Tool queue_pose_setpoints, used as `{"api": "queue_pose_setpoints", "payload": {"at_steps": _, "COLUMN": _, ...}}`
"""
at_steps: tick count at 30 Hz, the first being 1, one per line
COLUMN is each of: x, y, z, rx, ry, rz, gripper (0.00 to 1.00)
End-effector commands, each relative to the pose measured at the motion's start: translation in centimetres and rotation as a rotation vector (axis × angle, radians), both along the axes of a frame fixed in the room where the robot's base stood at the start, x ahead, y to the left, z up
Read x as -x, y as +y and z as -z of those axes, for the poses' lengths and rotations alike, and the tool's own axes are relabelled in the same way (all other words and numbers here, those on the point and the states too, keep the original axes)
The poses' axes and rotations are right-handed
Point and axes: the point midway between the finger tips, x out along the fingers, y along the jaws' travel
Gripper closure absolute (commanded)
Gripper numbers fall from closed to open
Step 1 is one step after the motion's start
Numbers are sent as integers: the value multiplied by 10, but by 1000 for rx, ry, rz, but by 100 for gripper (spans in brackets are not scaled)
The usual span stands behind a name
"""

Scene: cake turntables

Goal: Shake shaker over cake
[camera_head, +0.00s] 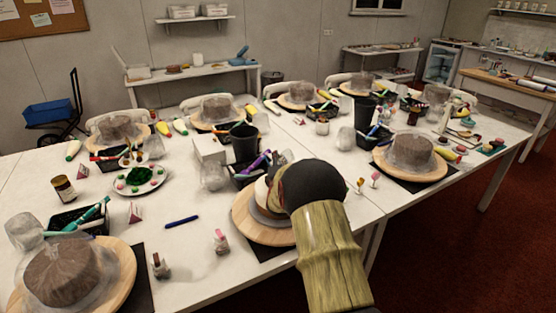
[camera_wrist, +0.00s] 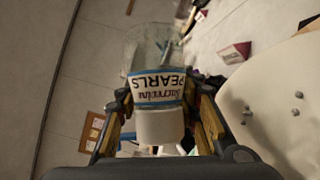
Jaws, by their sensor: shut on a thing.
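The label reads upside down in the wrist view. The cake (camera_wrist: 275,85) fills the right side of that view as a pale surface with several small grey beads on it. The shaker appears beside or above the cake's edge; the gap between them is unclear. In the head view my arm covers the gripper, the shaker and most of the cake. The round wooden turntable (camera_head: 247,225) under the cake shows at the table's near edge.
Brown cakes under clear wrap stand on other wooden turntables, at the near left (camera_head: 62,272) and at the right (camera_head: 408,152). A black bin (camera_head: 244,143) stands just behind my cake.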

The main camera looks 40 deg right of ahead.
Motion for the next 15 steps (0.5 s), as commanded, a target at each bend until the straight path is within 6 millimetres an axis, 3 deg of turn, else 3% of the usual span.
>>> {"api": "queue_pose_setpoints", "payload": {"at_steps": 7, "x": 2, "y": -8, "z": -4, "rx": 2, "ry": -2, "rz": 1, "gripper": 100}}
{"api": "queue_pose_setpoints", "payload": {"at_steps": 15, "x": 0, "y": 0, "z": -1, "rx": 11, "ry": 0, "rz": 0, "gripper": 100}}
